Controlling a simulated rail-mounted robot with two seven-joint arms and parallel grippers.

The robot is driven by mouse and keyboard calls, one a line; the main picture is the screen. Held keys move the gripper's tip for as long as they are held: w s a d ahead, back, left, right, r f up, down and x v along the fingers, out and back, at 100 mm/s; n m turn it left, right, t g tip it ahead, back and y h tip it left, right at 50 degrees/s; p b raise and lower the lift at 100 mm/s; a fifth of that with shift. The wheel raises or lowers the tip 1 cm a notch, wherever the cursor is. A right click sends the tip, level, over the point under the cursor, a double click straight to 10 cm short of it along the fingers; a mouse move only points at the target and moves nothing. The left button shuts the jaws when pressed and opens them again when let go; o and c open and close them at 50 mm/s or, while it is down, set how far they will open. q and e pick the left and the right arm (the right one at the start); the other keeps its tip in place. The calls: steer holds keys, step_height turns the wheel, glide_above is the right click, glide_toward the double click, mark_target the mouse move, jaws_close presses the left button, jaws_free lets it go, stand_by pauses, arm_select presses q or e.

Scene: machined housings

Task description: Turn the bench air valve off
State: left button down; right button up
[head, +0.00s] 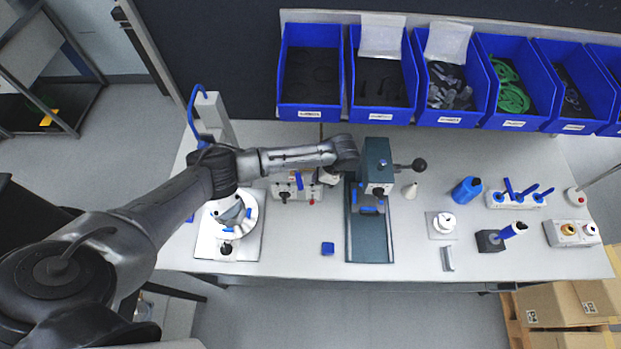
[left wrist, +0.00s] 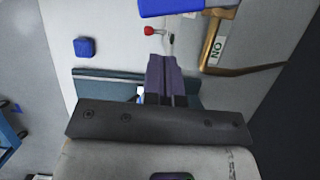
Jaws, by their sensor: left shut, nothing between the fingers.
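The bench air valve shows a blue lever (left wrist: 180,7) at the top edge of the left wrist view, beside a brass pipe (left wrist: 211,42) with a white tag that reads ON upside down. In the head view the blue lever (head: 298,181) lies left of my left gripper; my arm hides most of the pipe. My left gripper (head: 331,178) is shut and empty, between the lever and the teal press. In the left wrist view its fingertips (left wrist: 160,60) point toward the lever, with a visible gap. My right gripper is not in view.
The teal press (head: 370,225) stands close right of my gripper. A small block with a red knob (head: 311,202) sits by the lever. A blue cube (head: 327,248) lies near the front. Blue bins (head: 312,113) line the back. Bare bench lies between the cube and the white fixture (head: 207,245).

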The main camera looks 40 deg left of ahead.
mark_target(298, 176)
arm_select(q)
steer(key=w+d+r+n+b, duration=0.1)
steer(key=w+r+n+b, duration=0.15)
steer(key=w+r, duration=0.4)
steer(key=shift+n+g+h, duration=0.4)
steer(key=shift+n, duration=0.05)
steer(key=s+a+f+p, duration=0.1)
steer(key=s+f, duration=0.1)
steer(key=s+a+f+p, duration=0.1)
steer(key=s+f, duration=0.2)
steer(key=s+a+f+p, duration=0.2)
steer(key=shift+s+a+f, duration=0.1)
steer(key=shift+s+f, duration=0.1)
steer(key=shift+s, duration=0.2)
steer(key=shift+w, duration=0.1)
